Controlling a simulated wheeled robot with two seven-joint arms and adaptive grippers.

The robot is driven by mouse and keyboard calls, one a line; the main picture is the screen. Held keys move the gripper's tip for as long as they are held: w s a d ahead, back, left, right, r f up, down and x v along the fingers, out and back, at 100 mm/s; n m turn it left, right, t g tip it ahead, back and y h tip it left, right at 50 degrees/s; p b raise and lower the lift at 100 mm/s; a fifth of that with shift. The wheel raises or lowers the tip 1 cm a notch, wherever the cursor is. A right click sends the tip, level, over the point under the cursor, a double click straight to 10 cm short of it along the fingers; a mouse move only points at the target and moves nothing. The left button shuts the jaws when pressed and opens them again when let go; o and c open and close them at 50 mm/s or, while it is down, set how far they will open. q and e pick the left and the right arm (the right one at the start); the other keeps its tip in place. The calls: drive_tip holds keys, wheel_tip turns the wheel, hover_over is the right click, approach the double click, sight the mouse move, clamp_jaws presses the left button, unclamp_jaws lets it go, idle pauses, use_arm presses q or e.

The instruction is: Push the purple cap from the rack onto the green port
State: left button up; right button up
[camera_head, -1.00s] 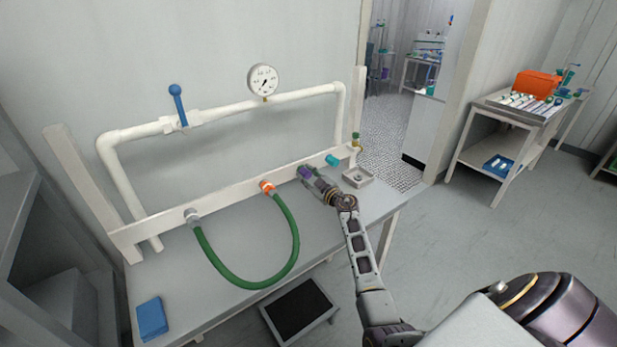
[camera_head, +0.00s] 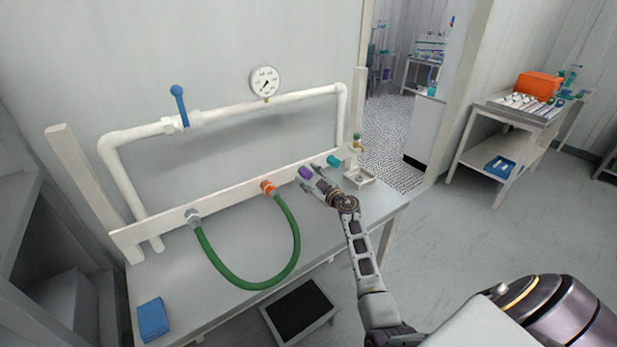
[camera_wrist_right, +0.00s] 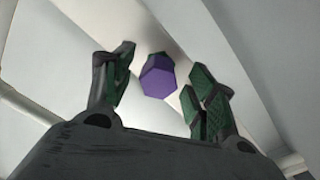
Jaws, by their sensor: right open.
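The purple cap (camera_head: 305,173) is at the white rail along the back of the bench. In the right wrist view the purple cap (camera_wrist_right: 157,79) shows its hexagonal end, with a dark green part, apparently the green port (camera_wrist_right: 156,56), right behind it. The cap looks in line with that part; how far it is pushed on cannot be told. My right gripper (camera_head: 309,176) is open, its fingers spread on both sides of the cap. In the right wrist view gaps show between the cap and both fingers. My left gripper is not in view.
A teal fitting (camera_head: 333,161) is on the rail just right of my gripper, above a small white tray (camera_head: 359,178). To the left, a green hose (camera_head: 296,245) loops from an orange fitting (camera_head: 268,187) to a grey one (camera_head: 193,217). A blue block (camera_head: 153,319) lies front left.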

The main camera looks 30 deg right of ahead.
drive_tip(key=s, duration=1.1)
drive_tip(key=shift+s+d, duration=0.2)
drive_tip(key=shift+d, duration=0.2)
idle(0.4)
